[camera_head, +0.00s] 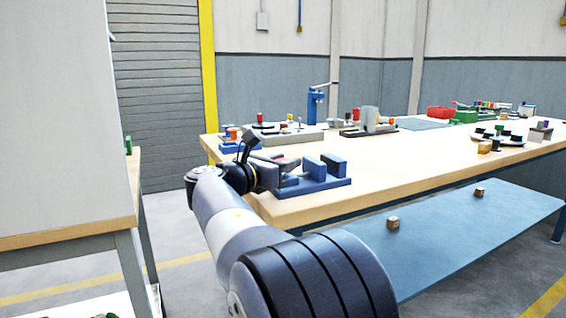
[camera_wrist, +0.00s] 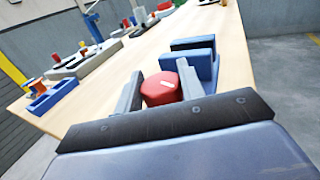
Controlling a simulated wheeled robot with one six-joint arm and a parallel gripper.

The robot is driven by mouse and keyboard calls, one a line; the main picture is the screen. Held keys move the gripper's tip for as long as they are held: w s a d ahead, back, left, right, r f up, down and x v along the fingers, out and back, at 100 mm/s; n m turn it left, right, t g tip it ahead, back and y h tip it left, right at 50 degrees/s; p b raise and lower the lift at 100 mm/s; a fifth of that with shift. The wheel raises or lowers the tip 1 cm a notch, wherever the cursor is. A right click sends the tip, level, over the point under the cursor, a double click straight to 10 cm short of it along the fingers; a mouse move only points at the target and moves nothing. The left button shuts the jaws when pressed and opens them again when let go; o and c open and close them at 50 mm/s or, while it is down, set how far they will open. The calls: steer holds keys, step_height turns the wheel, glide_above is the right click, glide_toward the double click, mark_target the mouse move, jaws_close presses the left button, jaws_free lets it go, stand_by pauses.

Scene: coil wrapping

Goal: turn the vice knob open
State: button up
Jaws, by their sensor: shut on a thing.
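The blue vice (camera_head: 310,185) sits at the near left end of the wooden workbench, with its two upright jaws at the right of its base. In the wrist view the vice (camera_wrist: 203,62) stands just beyond my gripper. The red vice knob (camera_wrist: 161,88) with a white mark on top is between my gripper's two grey fingers (camera_wrist: 160,90). My gripper is shut on the knob, with a finger on each side. In the head view my gripper (camera_head: 284,164) reaches the vice's left end, and the knob is mostly hidden there.
The wooden workbench (camera_head: 400,165) carries a small blue tray (camera_head: 228,145), a blue press (camera_head: 315,103), red bins (camera_head: 440,112) and several small parts farther back. A blue lower shelf (camera_head: 450,235) holds two small brown blocks. The bench top right of the vice is clear.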

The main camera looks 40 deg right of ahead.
steer(key=shift+n+t, duration=0.3)
steer(key=shift+t, duration=0.1)
steer(key=n+t, duration=0.1)
steer(key=t, duration=0.1)
steer(key=n+t+y, duration=0.1)
steer(key=shift+s+n+t+y+p, duration=0.15)
steer(key=shift+n+t+y+p, duration=0.15)
steer(key=shift+t+p, duration=0.1)
steer(key=n+t+y, duration=0.1)
steer(key=t, duration=0.1)
steer(key=n+t+y+b, duration=0.1)
steer(key=n+t, duration=0.1)
steer(key=shift+d+f+y, duration=0.1)
steer(key=shift+y, duration=0.2)
steer(key=shift+n+t+y+b, duration=0.35)
steer(key=shift+n+t+y, duration=0.45)
steer(key=shift+t+y, duration=0.1)
steer(key=shift+n+t+y+b, duration=0.85)
steer(key=shift+n+t+y, duration=0.65)
steer(key=shift+y, duration=0.6)
steer(key=shift+n+y, duration=0.3)
steer(key=shift+n+t+y, duration=0.7)
steer(key=shift+n+y, duration=1.1)
steer(key=shift+y, duration=0.9)
steer(key=shift+n+y, duration=0.3)
steer(key=shift+y, duration=0.2)
